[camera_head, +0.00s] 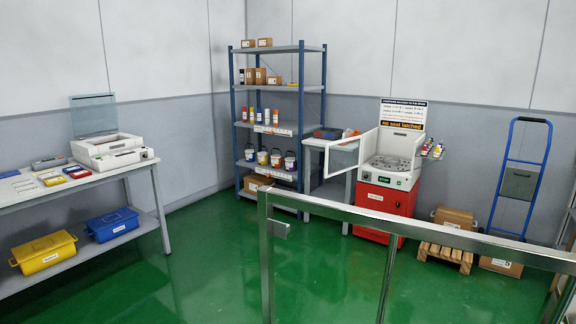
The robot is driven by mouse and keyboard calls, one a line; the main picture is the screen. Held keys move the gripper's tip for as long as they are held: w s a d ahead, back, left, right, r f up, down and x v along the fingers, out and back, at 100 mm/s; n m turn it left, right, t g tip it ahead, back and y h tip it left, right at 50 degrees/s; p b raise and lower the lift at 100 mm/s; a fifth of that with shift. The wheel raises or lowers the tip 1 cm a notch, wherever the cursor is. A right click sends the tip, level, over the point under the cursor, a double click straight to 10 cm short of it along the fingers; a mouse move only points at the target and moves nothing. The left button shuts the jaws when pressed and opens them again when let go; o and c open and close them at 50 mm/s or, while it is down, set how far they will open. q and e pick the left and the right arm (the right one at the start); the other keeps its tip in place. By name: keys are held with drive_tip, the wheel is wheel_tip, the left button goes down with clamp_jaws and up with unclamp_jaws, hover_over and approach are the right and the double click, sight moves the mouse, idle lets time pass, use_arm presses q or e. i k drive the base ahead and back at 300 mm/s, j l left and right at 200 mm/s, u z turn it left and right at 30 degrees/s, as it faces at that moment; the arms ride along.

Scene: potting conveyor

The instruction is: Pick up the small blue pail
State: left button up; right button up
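Several small pails stand in a row on a lower shelf of the blue-framed rack (286,90) in the far corner. The rightmost pail (290,161) looks blue with a pale label. Beside it to the left are a pail with a yellow band (276,158) and another dark pail (263,156). The leftmost pail (249,153) also looks bluish. They are too small to tell for sure which is the small blue pail. Neither of my grippers is in view.
A metal railing (410,222) crosses the foreground right. A workbench (150,168) with blue (112,224) and yellow (43,252) bins below stands left. A red cabinet machine (385,205), pallet (445,256) and blue hand truck (520,180) stand right. Green floor (200,265) is clear between.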

sight(250, 154)
drive_tip(key=i+j+u, duration=0.3)
drive_tip(key=j, duration=0.35)
drive_tip(key=i+j+u, duration=0.3)
drive_tip(key=j, duration=0.3)
drive_tip(key=i+j+u, duration=0.3)
drive_tip(key=i+j, duration=0.15)
drive_tip(key=i+j+z, duration=0.15)
drive_tip(key=i, duration=0.3)
drive_tip(key=i+j+z, duration=0.15)
drive_tip(key=i, duration=0.25)
drive_tip(key=i+l+z, duration=0.1)
drive_tip(key=i+z, duration=0.65)
drive_tip(key=i+j+z, duration=0.1)
drive_tip(key=i+z, duration=0.15)
drive_tip(key=z, duration=0.15)
drive_tip(key=i+u, duration=0.15)
drive_tip(key=i, duration=0.5)
drive_tip(key=i+l+u, duration=0.15)
drive_tip(key=i, duration=0.45)
drive_tip(key=i+j+u, duration=0.3)
drive_tip(key=i, duration=1.15)
drive_tip(key=i+l+u, duration=0.3)
drive_tip(key=i, duration=1.1)
drive_tip(key=i+j, duration=0.05)
drive_tip(key=j, duration=0.05)
